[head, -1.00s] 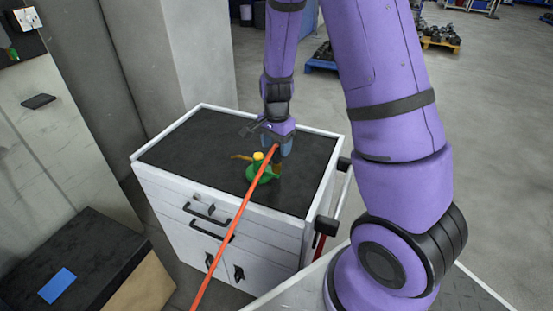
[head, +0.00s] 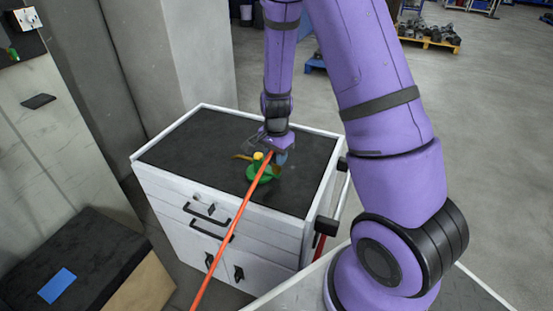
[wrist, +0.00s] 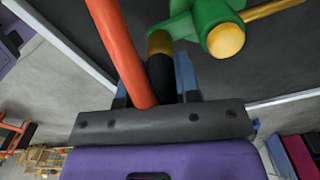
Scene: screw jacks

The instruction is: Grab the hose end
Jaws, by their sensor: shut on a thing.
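The orange hose (head: 228,228) rises from the bottom of the head view to my gripper (head: 276,156) over the cabinet top. In the wrist view the orange hose (wrist: 118,50) runs down to the gripper's palm. The hose end (wrist: 160,72), a black sleeve with a brass tip, sits between the blue fingers of my gripper (wrist: 155,78), which is shut on it. A green screw jack (head: 262,174) with a yellow knob stands just below the gripper in the head view. It also shows beside the brass tip in the wrist view (wrist: 205,18); I cannot tell if they touch.
The white drawer cabinet (head: 262,252) has a raised rim around its dark top, which is mostly bare. A dark-topped box (head: 95,258) with a blue sheet stands at the lower left. A grey pillar (head: 195,50) rises behind the cabinet. Open floor lies to the right.

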